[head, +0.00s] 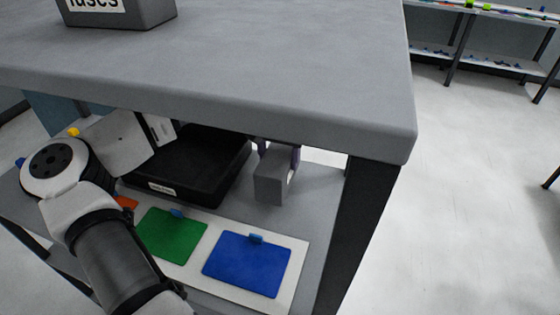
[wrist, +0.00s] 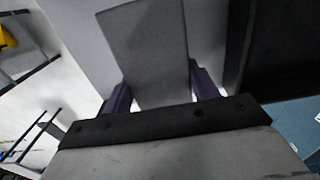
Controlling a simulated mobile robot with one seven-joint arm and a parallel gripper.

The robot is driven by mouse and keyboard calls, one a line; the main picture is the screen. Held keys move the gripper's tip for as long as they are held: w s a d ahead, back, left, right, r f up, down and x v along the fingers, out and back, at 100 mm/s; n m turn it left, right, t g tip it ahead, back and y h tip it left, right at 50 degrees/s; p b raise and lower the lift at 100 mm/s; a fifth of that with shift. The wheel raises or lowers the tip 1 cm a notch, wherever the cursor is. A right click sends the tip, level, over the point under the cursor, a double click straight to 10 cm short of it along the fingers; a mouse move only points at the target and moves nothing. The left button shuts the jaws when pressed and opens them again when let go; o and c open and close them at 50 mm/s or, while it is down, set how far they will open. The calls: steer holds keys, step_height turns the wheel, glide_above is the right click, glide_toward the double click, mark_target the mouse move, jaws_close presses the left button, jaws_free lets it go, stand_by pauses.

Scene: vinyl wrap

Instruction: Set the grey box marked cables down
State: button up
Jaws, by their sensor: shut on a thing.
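My gripper (head: 278,153) reaches in under the tabletop, its purple fingers on either side of a plain grey box (head: 269,187). In the wrist view my gripper (wrist: 160,90) is shut on the grey box (wrist: 150,45), which stands out between the fingers. No cables marking shows on the faces in view. The box is over the grey lower shelf (head: 323,190), right of a black tray. I cannot tell whether its base touches the shelf. The tabletop edge hides most of my gripper.
The black tray (head: 232,178) with a white label is close left of the box. A green pad (head: 172,237) and a blue pad (head: 247,265) lie in front on a pale board. A dark table leg (head: 362,235) stands right. Another marked grey box (head: 120,14) is on the tabletop (head: 280,60).

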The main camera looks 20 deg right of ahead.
steer(key=shift+w+d+r, duration=0.1)
steer(key=shift+w+d, duration=0.1)
steer(key=shift+w, duration=0.1)
steer(key=shift+w+f+b, duration=0.1)
steer(key=shift+f+b, duration=0.7)
steer(key=shift+f, duration=1.05)
steer(key=shift+f, duration=0.2)
steer(key=o, duration=1.4)
steer(key=shift+r+b, duration=0.95)
steer(key=shift+r, duration=3.05)
